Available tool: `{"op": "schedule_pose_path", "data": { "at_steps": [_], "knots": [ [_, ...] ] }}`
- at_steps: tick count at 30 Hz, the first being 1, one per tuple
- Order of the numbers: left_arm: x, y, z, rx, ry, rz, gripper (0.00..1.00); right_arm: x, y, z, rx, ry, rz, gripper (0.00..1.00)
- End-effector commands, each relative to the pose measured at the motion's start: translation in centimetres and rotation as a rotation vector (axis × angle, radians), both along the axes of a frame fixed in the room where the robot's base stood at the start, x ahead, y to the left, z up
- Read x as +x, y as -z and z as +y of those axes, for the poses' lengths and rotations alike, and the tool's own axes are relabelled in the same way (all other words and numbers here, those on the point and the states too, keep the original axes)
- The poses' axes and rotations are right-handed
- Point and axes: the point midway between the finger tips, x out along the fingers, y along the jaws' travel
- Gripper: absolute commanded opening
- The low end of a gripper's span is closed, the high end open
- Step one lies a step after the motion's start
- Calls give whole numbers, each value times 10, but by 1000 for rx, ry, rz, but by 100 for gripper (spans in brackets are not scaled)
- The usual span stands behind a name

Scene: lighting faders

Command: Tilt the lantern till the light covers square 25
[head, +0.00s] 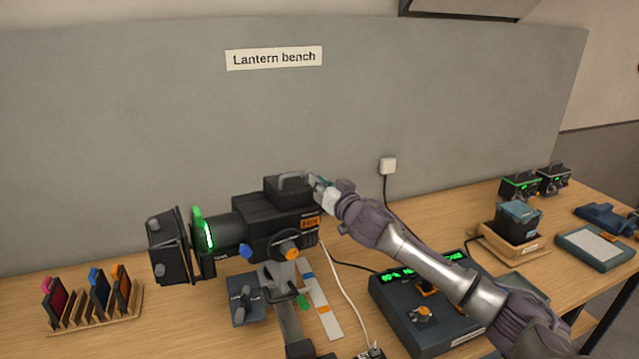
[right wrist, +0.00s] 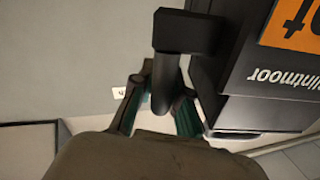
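The black lantern (head: 268,220) stands on a stand on the bench, its front with a green-edged frame (head: 205,232) facing left. It has an orange knob (head: 290,248), a blue knob (head: 245,251) and a grey top handle (head: 292,181). My right gripper (head: 318,185) is at the lantern's upper rear. In the right wrist view, my right gripper's fingers (right wrist: 158,98) lie on both sides of a dark bar handle (right wrist: 166,65) and appear closed on it, beside the lantern's body (right wrist: 265,95). No square 25 or light patch shows. My left gripper is out of view.
A wooden rack (head: 95,312) of coloured filters stands front left. A fader console (head: 420,310) with green displays lies under my right arm. A wooden tray (head: 485,240) holding a dark box, and small black units (head: 520,186), stand at right. A grey panel (head: 150,110) rises behind.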

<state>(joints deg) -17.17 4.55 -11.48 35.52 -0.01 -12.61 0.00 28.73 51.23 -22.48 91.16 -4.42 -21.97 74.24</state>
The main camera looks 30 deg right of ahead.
Motion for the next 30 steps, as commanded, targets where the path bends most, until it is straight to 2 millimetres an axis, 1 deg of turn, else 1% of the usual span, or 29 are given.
{"op": "schedule_pose_path", "data": {
  "at_steps": [8, 11, 15, 17, 27, 28, 29, 30],
  "knots": [
    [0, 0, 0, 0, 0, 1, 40, 0, 0, 0, 0, 1, 0, 0],
    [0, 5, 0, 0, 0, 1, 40, 0, 7, -2, 29, 1, 0, 0],
    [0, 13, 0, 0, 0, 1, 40, -1, 22, -9, 124, 2, -5, 0],
    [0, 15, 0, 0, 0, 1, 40, -1, 25, -11, 156, 1, -8, 0],
    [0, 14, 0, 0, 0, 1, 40, -1, 26, -13, 179, 1, -9, 0],
    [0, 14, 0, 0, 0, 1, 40, -1, 26, -13, 179, 1, -9, 19],
    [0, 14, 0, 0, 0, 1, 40, -1, 26, -13, 179, 1, -9, 24],
    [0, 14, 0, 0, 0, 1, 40, -1, 26, -13, 179, 1, -10, 25]
  ]
}}
